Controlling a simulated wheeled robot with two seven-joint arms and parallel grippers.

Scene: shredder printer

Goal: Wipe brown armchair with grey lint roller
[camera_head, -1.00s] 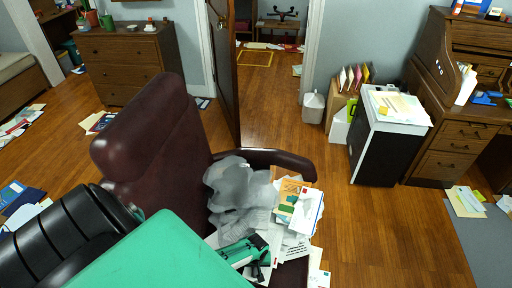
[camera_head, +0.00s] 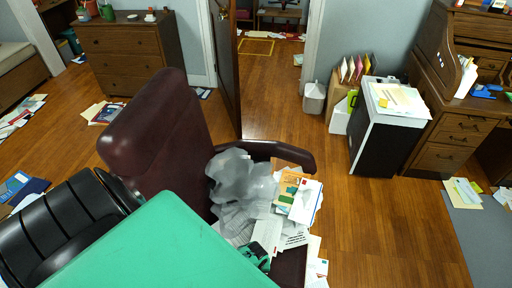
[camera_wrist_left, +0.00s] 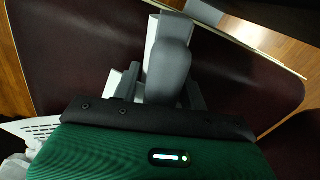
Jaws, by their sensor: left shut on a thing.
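The brown armchair (camera_head: 165,140) stands in front of me in the head view, with a dark reddish-brown back and an armrest on its right. In the left wrist view its dark surface (camera_wrist_left: 85,45) fills most of the background. My left gripper (camera_wrist_left: 160,90) is shut on the grey lint roller (camera_wrist_left: 170,68), which has a grey body and a pale roll beside it. I cannot tell whether the roller touches the chair. In the head view my green arm cover hides the roller and most of the gripper. My right gripper is not in view.
Crumpled grey paper (camera_head: 240,180) and envelopes (camera_head: 298,200) cover the chair seat. A black-and-white cabinet (camera_head: 375,145) and a wooden desk (camera_head: 450,145) stand at the right. A dresser (camera_head: 125,55) and open door (camera_head: 225,70) are behind. Wooden floor (camera_head: 375,230) is clear between chair and desk.

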